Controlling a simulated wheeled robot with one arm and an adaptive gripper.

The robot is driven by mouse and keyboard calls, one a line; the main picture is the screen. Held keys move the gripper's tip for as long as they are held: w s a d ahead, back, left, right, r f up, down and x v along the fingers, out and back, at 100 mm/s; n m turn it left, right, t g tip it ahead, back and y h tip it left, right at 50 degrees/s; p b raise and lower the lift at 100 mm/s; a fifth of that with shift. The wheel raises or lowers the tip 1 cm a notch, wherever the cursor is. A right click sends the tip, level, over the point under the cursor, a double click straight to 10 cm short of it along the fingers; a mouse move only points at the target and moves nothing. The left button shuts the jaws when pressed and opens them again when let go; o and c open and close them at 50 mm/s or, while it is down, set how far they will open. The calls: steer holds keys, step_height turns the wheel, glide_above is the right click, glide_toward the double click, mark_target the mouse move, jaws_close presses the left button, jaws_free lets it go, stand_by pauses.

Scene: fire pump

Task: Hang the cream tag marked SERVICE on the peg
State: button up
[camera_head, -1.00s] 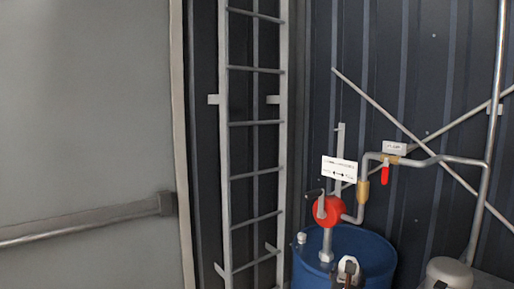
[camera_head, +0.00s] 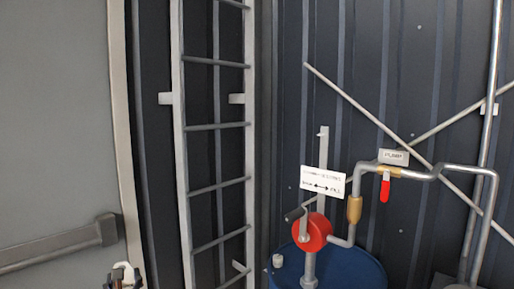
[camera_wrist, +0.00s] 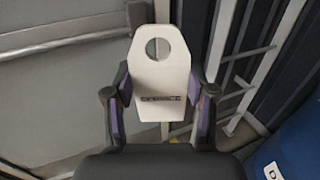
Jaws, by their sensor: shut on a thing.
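My gripper (camera_wrist: 160,108) is shut on the cream tag (camera_wrist: 160,72), with one finger at each side edge. The tag stands upright, with a round hole near its tapered top and a dark marking across its lower part, blurred but consistent with SERVICE. In the head view my gripper (camera_head: 122,282) is low at the left, with the tag (camera_head: 124,267) small and partly seen. A pale upright strip (camera_head: 323,150) stands on the dark wall behind the red pump. A small peg-like stub (camera_head: 321,134) sticks out near its top, bare and well apart from my gripper.
A white sign (camera_head: 322,182) partly covers the strip, above the red pump (camera_head: 312,232) on a blue drum (camera_head: 345,268). Pipework with a red-handled valve (camera_head: 385,188) is at the right. A ladder (camera_head: 216,130) and a door with a bar (camera_head: 60,245) are at the left.

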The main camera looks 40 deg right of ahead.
steer(key=w+d+r+m+g+h+p, duration=0.1)
steer(key=d+r+m+h, duration=0.15)
steer(key=d+r, duration=0.4)
steer(key=m+g+h+p, duration=0.9)
steer(key=m+g+h, duration=0.15)
steer(key=g, duration=0.45)
glide_toward(324, 144)
steer(key=shift+m+y, duration=0.4)
steer(key=shift+w+d+r+b, duration=0.15)
steer(key=shift+d+b, duration=0.3)
steer(key=shift+d, duration=1)
steer(key=shift+w+d+r+b, duration=0.15)
steer(key=shift+d+b, duration=0.3)
steer(key=shift+d, duration=1.05)
steer(key=shift+s+d+p, duration=0.1)
steer(key=shift+d+p, duration=0.25)
steer(key=shift+d, duration=0.3)
